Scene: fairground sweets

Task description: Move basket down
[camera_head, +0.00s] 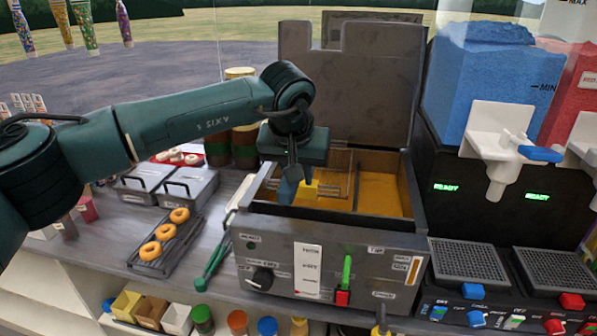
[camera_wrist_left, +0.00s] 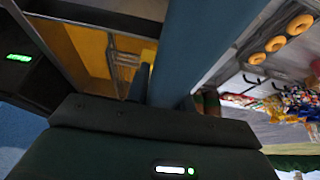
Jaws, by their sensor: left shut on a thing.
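The fryer (camera_head: 330,240) is a grey metal box with its lid (camera_head: 365,85) raised and golden oil (camera_head: 385,195) inside. The wire basket (camera_head: 338,168) is at the left side of the open fryer, and its wires also show in the left wrist view (camera_wrist_left: 125,65). My left gripper (camera_head: 297,188) reaches over the fryer from the left, fingers pointing down, and is shut at the basket's near-left side. A small yellow piece shows beside the fingertips. The handle is mostly hidden by the gripper, and I cannot tell how deep the basket sits. My right gripper is not in view.
A rack with several doughnuts (camera_head: 158,243) and grey lidded containers (camera_head: 185,187) stand left of the fryer. Green tongs (camera_head: 214,262) lie close to its left side. Blue (camera_head: 485,85) and red slush dispensers stand at the right. The raised lid blocks the back.

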